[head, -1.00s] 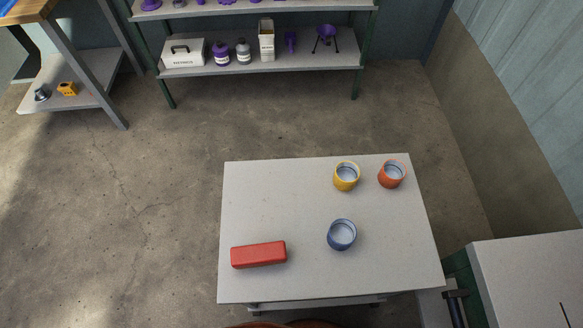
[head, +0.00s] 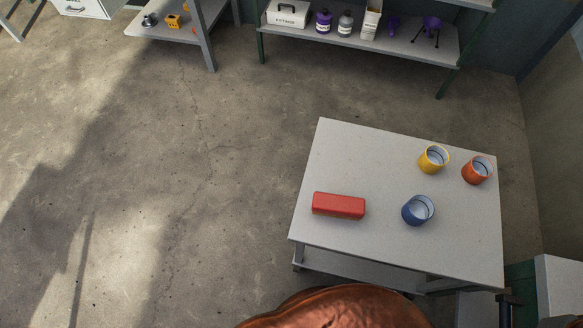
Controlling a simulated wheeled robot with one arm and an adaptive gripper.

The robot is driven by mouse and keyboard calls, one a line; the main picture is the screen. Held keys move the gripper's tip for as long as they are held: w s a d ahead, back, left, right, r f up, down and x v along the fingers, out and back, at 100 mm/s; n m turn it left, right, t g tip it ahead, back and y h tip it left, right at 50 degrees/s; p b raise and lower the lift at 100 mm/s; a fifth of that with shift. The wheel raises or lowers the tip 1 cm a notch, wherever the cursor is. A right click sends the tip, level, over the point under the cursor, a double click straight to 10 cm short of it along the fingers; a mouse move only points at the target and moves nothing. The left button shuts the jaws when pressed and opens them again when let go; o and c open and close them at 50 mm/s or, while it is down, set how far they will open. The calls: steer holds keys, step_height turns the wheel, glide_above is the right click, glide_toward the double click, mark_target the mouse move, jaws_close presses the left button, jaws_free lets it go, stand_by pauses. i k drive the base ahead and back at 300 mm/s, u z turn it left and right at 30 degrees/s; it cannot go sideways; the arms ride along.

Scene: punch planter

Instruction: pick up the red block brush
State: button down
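A red rectangular block (head: 338,205), which I take to be the red block brush, lies flat near the left front of the pale table (head: 345,150). No bristles show on it from above. Nothing touches it. My gripper is not seen in the head view, so I cannot see whether it is open or shut. A rounded copper-coloured shape stands at the bottom edge of the picture, in front of the table.
On the table, a blue cup (head: 418,210) stands right of the block, with a yellow cup (head: 433,159) and an orange cup (head: 476,171) farther back. A shelf (head: 335,44) with bottles and boxes stands behind. The floor (head: 180,190) left of the table is clear.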

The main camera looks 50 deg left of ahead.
mark_target(326, 204)
steer(key=u, duration=1.9)
